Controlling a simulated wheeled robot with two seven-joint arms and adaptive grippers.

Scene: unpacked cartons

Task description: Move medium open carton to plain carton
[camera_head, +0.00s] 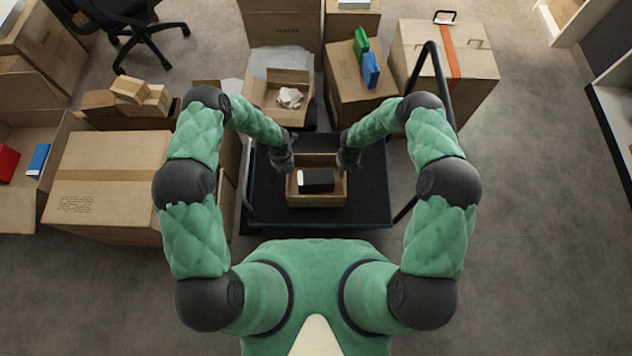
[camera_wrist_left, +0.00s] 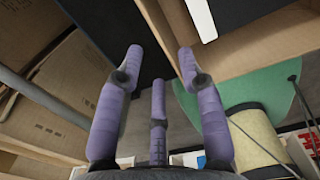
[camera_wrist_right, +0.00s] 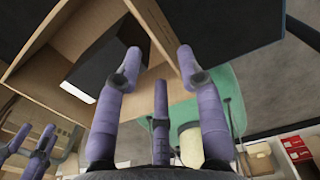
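A small open-topped carton (camera_head: 316,201) sits on the black platform of a cart, holding a black box with a white patch (camera_head: 316,181). I cannot tell for sure whether it is the medium open carton. My left gripper (camera_head: 283,158) is at its upper left side and my right gripper (camera_head: 349,160) at its upper right side. In the left wrist view the fingers (camera_wrist_left: 161,62) are spread beside the carton's wall (camera_wrist_left: 245,55). In the right wrist view the fingers (camera_wrist_right: 159,66) are spread at the carton's edge (camera_wrist_right: 155,25). Which carton is the plain one is unclear.
The cart platform (camera_head: 365,205) has a tall handle at right. Behind it stand another open carton with crumpled paper (camera_head: 275,108), a carton bearing green and blue items (camera_head: 345,85) and an orange-striped carton (camera_head: 470,65). A large closed carton (camera_head: 110,170) stands left. Floor at right is clear.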

